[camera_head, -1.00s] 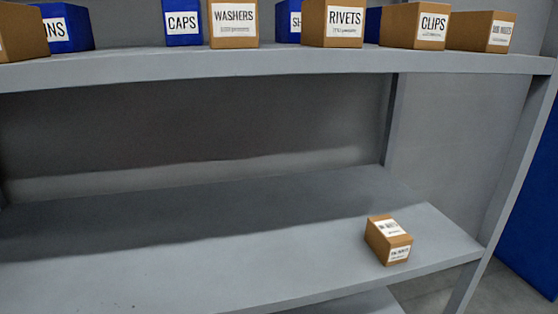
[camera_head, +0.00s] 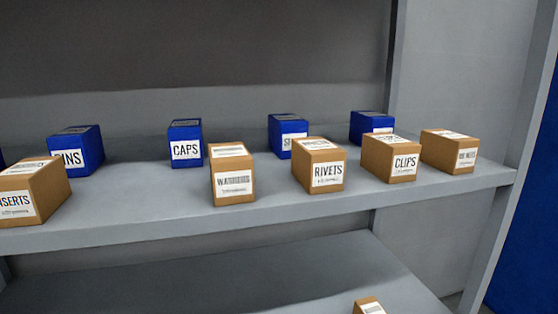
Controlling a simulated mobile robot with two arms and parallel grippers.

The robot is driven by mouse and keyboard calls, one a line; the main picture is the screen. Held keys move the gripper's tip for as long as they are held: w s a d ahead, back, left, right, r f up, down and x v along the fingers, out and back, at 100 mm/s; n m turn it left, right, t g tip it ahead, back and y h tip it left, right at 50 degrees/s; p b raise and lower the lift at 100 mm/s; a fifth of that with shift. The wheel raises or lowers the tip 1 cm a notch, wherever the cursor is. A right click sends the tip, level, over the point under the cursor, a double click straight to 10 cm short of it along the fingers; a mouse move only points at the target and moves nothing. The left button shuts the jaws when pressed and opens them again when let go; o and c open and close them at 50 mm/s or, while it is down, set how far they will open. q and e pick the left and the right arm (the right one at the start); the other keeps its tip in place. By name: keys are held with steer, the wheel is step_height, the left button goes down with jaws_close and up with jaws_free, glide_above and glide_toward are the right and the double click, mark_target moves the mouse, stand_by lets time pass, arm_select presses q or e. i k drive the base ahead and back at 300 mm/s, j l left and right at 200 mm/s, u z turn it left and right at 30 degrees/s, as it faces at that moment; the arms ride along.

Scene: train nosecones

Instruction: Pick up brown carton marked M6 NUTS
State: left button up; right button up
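A small brown carton (camera_head: 368,306) on the lower shelf is cut off by the bottom edge, and its label cannot be read. Another brown carton (camera_head: 450,150) stands at the right end of the upper shelf. Its white front label seems to end in NUTS, but the first part is too small to read. I cannot tell which of these is marked M6 NUTS. Neither of my grippers is in view.
On the upper shelf (camera_head: 270,222) stand brown cartons INSERTS (camera_head: 45,185), WASHERS (camera_head: 232,172), RIVETS (camera_head: 318,163) and CLIPS (camera_head: 390,157). Behind them are several blue boxes, including CAPS (camera_head: 185,143). The lower shelf (camera_head: 230,285) is mostly bare. A grey post bounds the right.

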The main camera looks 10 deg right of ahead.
mark_target(452, 152)
steer(key=z, duration=1.25)
